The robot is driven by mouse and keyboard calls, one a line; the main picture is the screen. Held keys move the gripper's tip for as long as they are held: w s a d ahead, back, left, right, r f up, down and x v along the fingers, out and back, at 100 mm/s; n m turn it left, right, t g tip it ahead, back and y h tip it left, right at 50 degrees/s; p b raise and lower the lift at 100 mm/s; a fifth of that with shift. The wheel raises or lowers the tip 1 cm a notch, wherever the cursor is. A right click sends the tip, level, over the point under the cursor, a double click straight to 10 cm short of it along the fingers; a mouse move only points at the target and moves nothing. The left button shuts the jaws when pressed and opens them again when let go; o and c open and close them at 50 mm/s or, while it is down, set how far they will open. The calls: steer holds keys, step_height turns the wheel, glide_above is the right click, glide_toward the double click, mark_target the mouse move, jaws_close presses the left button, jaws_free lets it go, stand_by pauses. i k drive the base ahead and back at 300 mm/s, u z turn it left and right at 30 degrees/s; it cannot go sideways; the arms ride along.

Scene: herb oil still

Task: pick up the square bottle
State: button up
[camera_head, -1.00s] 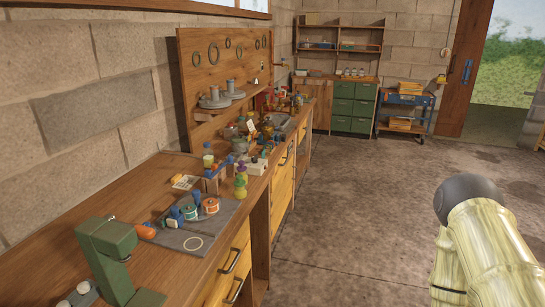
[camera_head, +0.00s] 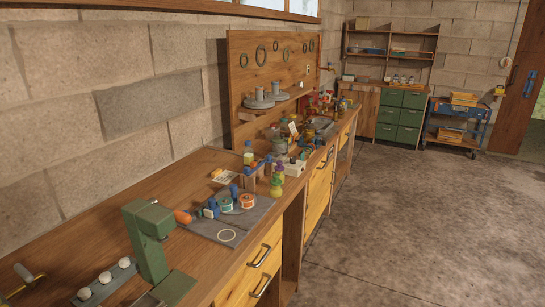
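Several small bottles stand on the long wooden workbench (camera_head: 205,172) along the left wall. A clear bottle with yellow liquid (camera_head: 249,156) stands upright near the bench's middle and may be the square bottle, but it is too small to be sure of its shape. A yellow-green bottle (camera_head: 277,183) stands closer to the front edge. More bottles crowd the bench farther back, partly hiding each other. My gripper is not in view.
A green press-like stand (camera_head: 150,245) is on the near bench. A grey mat (camera_head: 203,227) holds spools and blue items. A wooden pegboard (camera_head: 268,68) rises behind. Green drawers (camera_head: 400,115) and a blue cart (camera_head: 456,122) stand at the back. The floor (camera_head: 420,220) at right is clear.

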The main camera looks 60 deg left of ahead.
mark_target(248, 152)
steer(key=z, duration=0.05)
steer(key=i, duration=1.75)
steer(key=u, duration=2.6)
